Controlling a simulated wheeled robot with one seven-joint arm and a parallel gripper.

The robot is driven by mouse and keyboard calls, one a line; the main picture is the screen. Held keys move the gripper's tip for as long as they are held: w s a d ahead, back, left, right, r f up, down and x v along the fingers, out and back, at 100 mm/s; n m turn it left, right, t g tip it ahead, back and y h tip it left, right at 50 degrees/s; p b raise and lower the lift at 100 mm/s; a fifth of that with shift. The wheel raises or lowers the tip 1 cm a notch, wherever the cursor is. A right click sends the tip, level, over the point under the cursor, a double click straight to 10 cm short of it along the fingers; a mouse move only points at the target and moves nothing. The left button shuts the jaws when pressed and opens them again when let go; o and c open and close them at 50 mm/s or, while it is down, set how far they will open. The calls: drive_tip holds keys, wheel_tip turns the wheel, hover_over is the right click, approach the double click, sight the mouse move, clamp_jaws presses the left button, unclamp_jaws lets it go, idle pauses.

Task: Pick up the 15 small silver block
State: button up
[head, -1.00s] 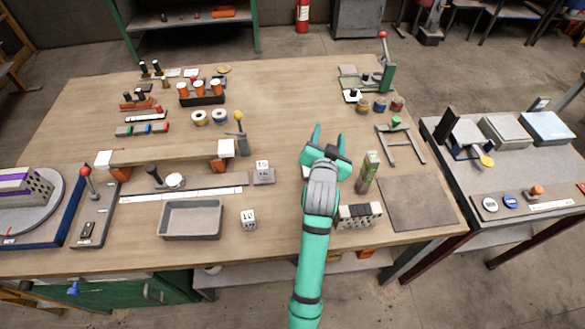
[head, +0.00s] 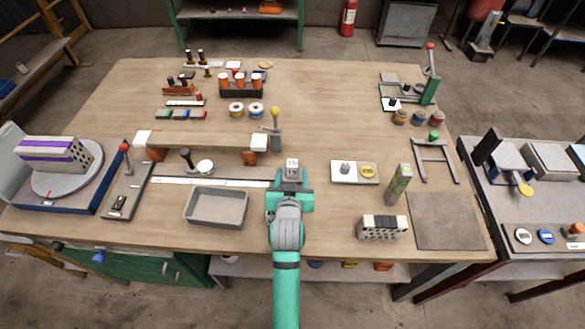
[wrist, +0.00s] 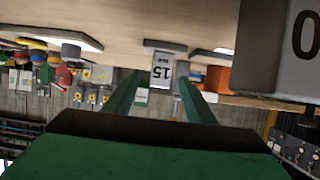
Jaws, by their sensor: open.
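The small silver block marked 15 (head: 292,163) stands upright on the workbench, on or against a grey base. It also shows in the wrist view (wrist: 162,68), straight ahead and lined up between my finger ends. My gripper (head: 291,188) is open and empty. It is just in front of the block on the near side, with one finger toward each side. I cannot tell whether the fingertips reach alongside the block. In the wrist view my gripper (wrist: 160,85) shows both green fingers apart.
A silver block with a visible 0 (wrist: 285,45) is close at the right in the wrist view. A grey tray (head: 216,208) lies left of my gripper, and a raised wooden bar (head: 200,140) lies behind it. A white plate (head: 343,178) with small items is at the right.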

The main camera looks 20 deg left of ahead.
sight(292, 170)
drive_tip(key=shift+x, duration=2.65)
drive_tip(key=c, duration=1.2)
clamp_jaws()
drive_tip(key=shift+r, duration=0.15)
